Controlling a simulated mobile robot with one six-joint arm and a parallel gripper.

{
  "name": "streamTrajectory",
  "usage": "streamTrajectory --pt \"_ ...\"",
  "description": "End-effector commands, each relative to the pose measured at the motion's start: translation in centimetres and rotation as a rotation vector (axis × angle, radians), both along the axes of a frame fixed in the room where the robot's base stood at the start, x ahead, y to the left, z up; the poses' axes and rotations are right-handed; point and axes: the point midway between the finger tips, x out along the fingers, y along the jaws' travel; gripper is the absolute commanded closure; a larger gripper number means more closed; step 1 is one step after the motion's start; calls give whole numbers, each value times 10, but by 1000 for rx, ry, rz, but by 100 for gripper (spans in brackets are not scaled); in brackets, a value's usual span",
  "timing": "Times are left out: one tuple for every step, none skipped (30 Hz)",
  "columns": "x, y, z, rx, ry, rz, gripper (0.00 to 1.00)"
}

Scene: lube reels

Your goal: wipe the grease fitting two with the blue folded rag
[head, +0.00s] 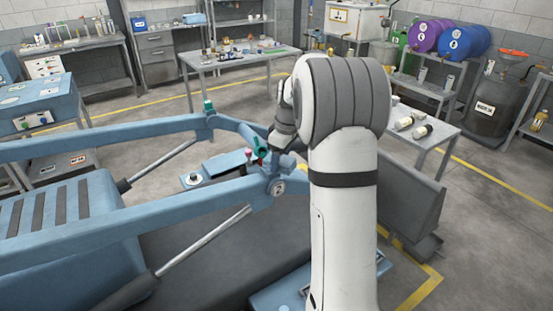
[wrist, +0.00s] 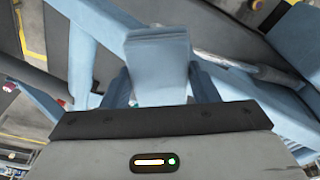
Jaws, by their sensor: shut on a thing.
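My gripper (wrist: 159,84) is shut on the blue folded rag (wrist: 158,58), a pale blue block between its two fingers in the wrist view. In the head view my wrist is at the loader-like blue frame's front joint, and the rag cannot be made out there. Small coloured fittings or caps stand by that joint: a green one (head: 261,149) and a pink-red one (head: 248,153). Another green cap (head: 208,105) stands on the far arm of the frame.
The blue frame (head: 95,238) with its arms and rods fills the lower left. A grey table (head: 230,60) with small items stands behind. A bench with bottles (head: 415,128) stands at right, near purple and blue drums (head: 465,42).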

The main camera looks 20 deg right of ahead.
Motion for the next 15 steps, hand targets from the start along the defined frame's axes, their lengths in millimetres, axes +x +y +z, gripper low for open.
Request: streamTrajectory --pt "0 -2 0 0 0 -1 64" --pt "0 -3 -1 1 1 0 64" --pt "0 -3 -1 0 1 0 64" --pt "1 -3 -1 0 1 0 64" --pt "1 -3 -1 0 1 0 64" --pt "0 -3 -1 0 1 0 64" --pt "0 -3 -1 0 1 0 64" --pt "0 -3 -1 0 1 0 64" --pt "0 -3 -1 0 1 0 64" --pt "0 -3 -1 0 1 0 64" --pt "0 -3 -1 0 1 0 64" --pt "0 -2 -1 0 1 0 64" --pt "0 -2 -1 0 1 1 64" --pt "0 -1 -1 0 1 1 64" --pt "0 1 -1 0 1 2 64"
